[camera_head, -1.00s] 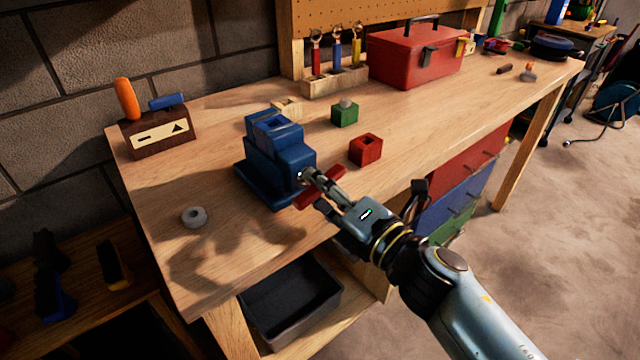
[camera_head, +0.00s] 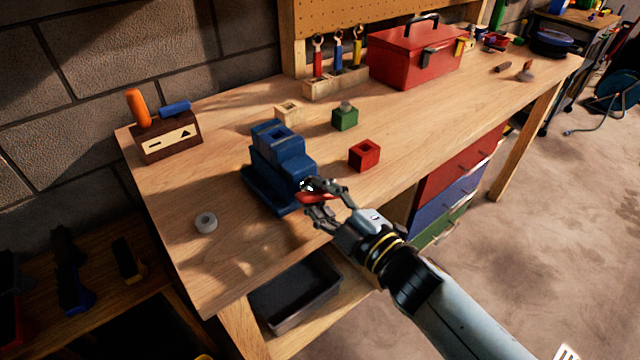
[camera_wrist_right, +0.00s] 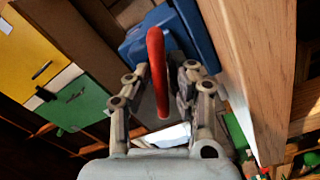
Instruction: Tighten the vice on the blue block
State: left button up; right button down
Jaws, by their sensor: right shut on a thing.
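The blue vice (camera_head: 262,185) stands on the workbench near its front edge. The blue block (camera_head: 277,138) sits between its jaws at the top, hard to tell from the vice by colour; any gap is not clear. The red vice handle (camera_head: 314,197) is at the front of the vice, partly hidden by my fingers. My right gripper (camera_head: 315,199) is shut on this handle. In the right wrist view the red handle (camera_wrist_right: 157,75) stands upright between the two fingers (camera_wrist_right: 158,82). My left gripper is not in view.
On the workbench (camera_head: 190,265) are a grey ring (camera_head: 206,222), red block (camera_head: 364,155), green block (camera_head: 345,117), pale wooden block (camera_head: 287,112), red toolbox (camera_head: 415,55) and a brown box with an orange handle (camera_head: 168,137). A black bin (camera_head: 295,292) sits below.

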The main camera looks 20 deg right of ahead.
jog(key=m, duration=0.1)
jog(key=m+p, duration=0.1)
jog(key=shift+s+f+m, duration=0.15)
jog(key=shift+m, duration=0.15)
jog(key=shift+f, duration=0.15)
jog(key=shift+s, duration=0.1)
dwell(0.8)
jog(key=c, duration=1.4)
grip_release()
jog(key=shift+o, duration=0.4)
jog(key=shift+d, duration=0.1)
jog(key=v, duration=1.2)
jog(key=shift+r, duration=0.25)
